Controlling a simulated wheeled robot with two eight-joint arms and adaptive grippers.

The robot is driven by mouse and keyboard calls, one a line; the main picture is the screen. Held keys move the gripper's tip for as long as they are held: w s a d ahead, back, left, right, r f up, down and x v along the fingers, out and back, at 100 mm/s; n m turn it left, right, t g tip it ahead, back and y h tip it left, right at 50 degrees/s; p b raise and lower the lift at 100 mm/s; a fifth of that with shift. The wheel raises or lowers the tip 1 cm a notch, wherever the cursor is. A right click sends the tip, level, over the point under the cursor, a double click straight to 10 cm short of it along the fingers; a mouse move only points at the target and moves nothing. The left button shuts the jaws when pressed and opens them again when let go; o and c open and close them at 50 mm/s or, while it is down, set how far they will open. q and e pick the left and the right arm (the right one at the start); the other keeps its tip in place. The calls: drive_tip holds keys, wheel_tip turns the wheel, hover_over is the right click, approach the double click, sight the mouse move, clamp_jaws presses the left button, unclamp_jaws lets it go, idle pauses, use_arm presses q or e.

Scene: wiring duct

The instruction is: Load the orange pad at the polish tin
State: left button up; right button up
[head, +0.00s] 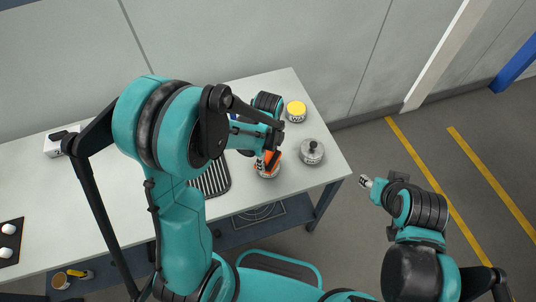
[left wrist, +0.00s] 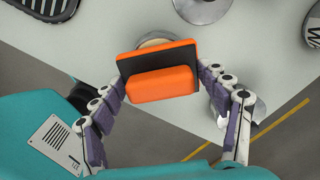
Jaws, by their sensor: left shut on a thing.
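The orange pad (head: 271,158) with a dark backing plate is held in my left gripper (head: 266,160), over the right part of the table. In the left wrist view the pad (left wrist: 162,84) sits between the two fingers of the left gripper (left wrist: 162,80). A round, pale-rimmed tin (left wrist: 155,42) shows just behind the pad, mostly hidden by it; its label cannot be read. In the head view a white round side (head: 268,174) shows right below the pad. Whether pad and tin touch cannot be told. My right gripper (head: 366,182) is off the table, holding nothing visible.
A yellow-topped tin (head: 296,109) and a grey lidded pot with a dark knob (head: 312,151) stand to the right. A black ribbed tray (head: 213,180) lies left of the pad. The table's front edge is close to the pad.

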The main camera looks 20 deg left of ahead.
use_arm(q)
drive_tip(key=shift+f+b, duration=0.45)
drive_tip(key=shift+b, duration=0.05)
idle(1.4)
drive_tip(key=shift+r+p, duration=2.55)
drive_tip(key=shift+r, duration=1)
